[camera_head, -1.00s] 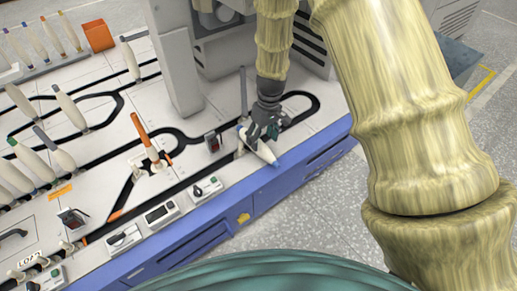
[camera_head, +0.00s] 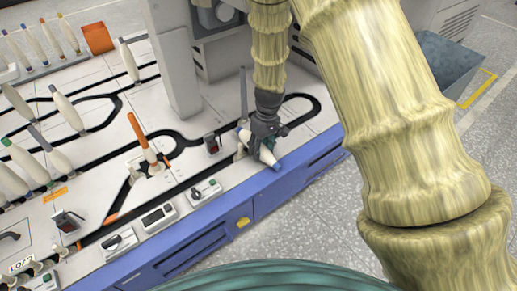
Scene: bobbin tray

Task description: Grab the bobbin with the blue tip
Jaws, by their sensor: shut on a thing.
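My gripper (camera_head: 265,136) is at the right end of the machine table, near its front edge. It is shut on a white bobbin (camera_head: 266,157) that lies tilted, its blue end (camera_head: 276,167) pointing down and to the right. Another bit of blue shows at its upper left end. The fingers hide the middle of the bobbin. I cannot tell whether the bobbin touches the table.
Several white bobbins (camera_head: 66,110) stand on the left of the table, and more stand at the back left by an orange box (camera_head: 98,39). An orange-tipped peg (camera_head: 143,138) stands mid-table. A grey column (camera_head: 174,62) rises behind. A grey bin (camera_head: 446,66) is at far right.

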